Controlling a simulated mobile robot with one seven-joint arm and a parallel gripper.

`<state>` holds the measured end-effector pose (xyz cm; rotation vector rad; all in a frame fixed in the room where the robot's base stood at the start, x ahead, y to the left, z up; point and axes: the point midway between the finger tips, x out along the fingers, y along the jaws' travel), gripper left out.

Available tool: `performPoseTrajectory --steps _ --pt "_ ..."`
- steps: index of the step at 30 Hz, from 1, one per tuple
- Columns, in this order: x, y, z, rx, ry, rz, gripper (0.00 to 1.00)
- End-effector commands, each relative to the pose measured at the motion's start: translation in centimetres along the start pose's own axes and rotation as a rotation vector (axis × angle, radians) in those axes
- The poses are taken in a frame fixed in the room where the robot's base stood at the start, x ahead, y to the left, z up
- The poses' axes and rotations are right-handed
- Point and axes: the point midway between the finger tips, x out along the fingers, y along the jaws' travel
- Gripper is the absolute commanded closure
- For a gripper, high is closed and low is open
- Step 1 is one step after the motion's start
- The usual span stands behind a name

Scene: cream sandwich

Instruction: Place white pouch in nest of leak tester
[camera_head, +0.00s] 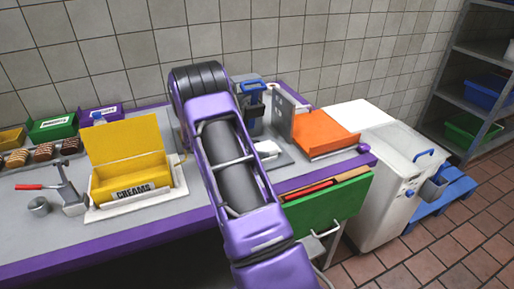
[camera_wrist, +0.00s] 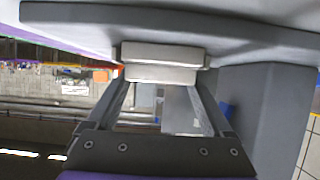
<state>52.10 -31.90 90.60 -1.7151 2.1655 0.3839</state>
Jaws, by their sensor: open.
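A blue-and-grey device with a lever (camera_head: 253,105), which looks like the leak tester, stands at the back of the counter, partly behind my arm. A small white item (camera_head: 267,147) lies on a pale plate at its front; I cannot tell if it is the white pouch. My gripper is hidden by my arm in the head view. In the wrist view my gripper (camera_wrist: 160,88) is open, its two fingers apart. A pale two-layer block (camera_wrist: 162,54) shows by the fingertips under a large grey part; I cannot tell what it is or whether it touches them.
A yellow box marked CREAMS (camera_head: 131,172) stands left of my arm, near a red-handled lever tool (camera_head: 65,190). An orange tray (camera_head: 325,133) is at right, above a green open drawer (camera_head: 325,212). A white bin (camera_head: 394,190) stands beyond. The counter front at left is clear.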

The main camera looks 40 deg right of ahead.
Motion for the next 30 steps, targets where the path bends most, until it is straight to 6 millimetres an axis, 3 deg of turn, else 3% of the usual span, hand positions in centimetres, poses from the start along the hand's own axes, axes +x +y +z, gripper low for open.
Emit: performPoseTrajectory --steps 4,12,18,23,30 --pt "-1.2 0.3 0.2 -0.006 -0.010 0.007 0.00" --pt "-7.3 0.2 -0.1 -0.004 -0.005 0.004 0.00" --pt "-10.7 0.1 -0.2 -0.003 -0.003 0.004 0.00" --pt "-12.0 0.1 -0.2 -0.003 -0.004 0.005 0.00" --pt "-12.2 0.1 -0.3 -0.003 -0.003 0.006 0.00"
